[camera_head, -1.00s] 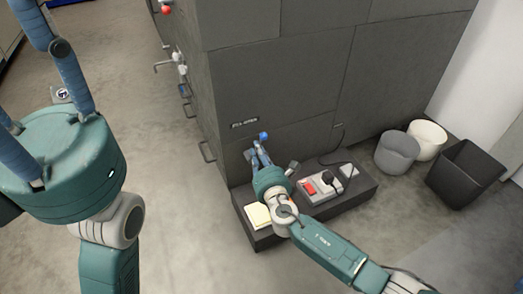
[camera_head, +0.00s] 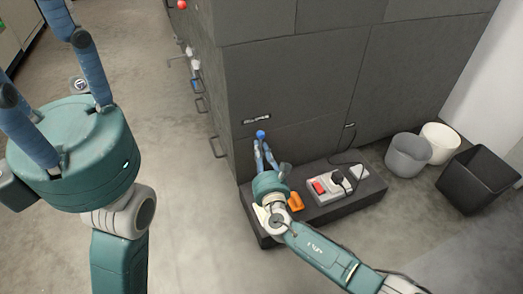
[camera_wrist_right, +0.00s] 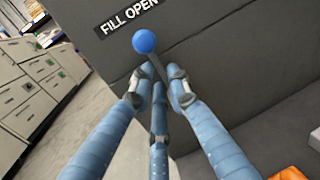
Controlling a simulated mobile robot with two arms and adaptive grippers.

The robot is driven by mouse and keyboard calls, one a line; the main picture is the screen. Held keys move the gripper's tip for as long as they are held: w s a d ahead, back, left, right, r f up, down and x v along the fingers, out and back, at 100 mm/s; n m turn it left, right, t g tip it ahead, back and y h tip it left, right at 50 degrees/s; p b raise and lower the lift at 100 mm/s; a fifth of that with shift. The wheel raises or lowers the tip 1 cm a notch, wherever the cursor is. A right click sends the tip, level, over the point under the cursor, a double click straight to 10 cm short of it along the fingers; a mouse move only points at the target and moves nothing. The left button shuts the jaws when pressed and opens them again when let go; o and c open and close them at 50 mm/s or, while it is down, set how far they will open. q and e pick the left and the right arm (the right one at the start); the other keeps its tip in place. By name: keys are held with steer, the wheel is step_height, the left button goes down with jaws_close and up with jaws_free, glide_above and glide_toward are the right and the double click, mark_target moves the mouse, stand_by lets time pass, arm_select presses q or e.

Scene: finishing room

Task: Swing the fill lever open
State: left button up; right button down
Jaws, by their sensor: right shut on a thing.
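The fill lever shows as a blue ball knob (camera_head: 261,133) at the front of the dark grey cabinet, just below a label plate (camera_head: 257,119). In the right wrist view the blue knob (camera_wrist_right: 144,40) tops a thin dark rod, under a sign reading FILL OPEN (camera_wrist_right: 127,17). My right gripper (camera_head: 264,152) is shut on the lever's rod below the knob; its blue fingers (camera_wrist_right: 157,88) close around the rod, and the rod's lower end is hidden. My left gripper (camera_head: 48,50) is raised at the left with its fingers spread, open and empty.
A dark low plinth (camera_head: 345,205) at the cabinet's foot bears a power strip (camera_head: 335,186) and an orange object (camera_head: 295,201). A grey bin (camera_head: 408,155), a white bin (camera_head: 440,142) and a black bin (camera_head: 478,180) stand right. The floor between my arms is clear.

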steer(key=c, duration=1.6)
jaws_free()
steer(key=shift+c, duration=0.2)
steer(key=shift+s, duration=0.15)
steer(key=s+d, duration=0.1)
steer(key=s, duration=1)
steer(key=shift+s+d, duration=0.2)
steer(key=shift+s, duration=0.2)
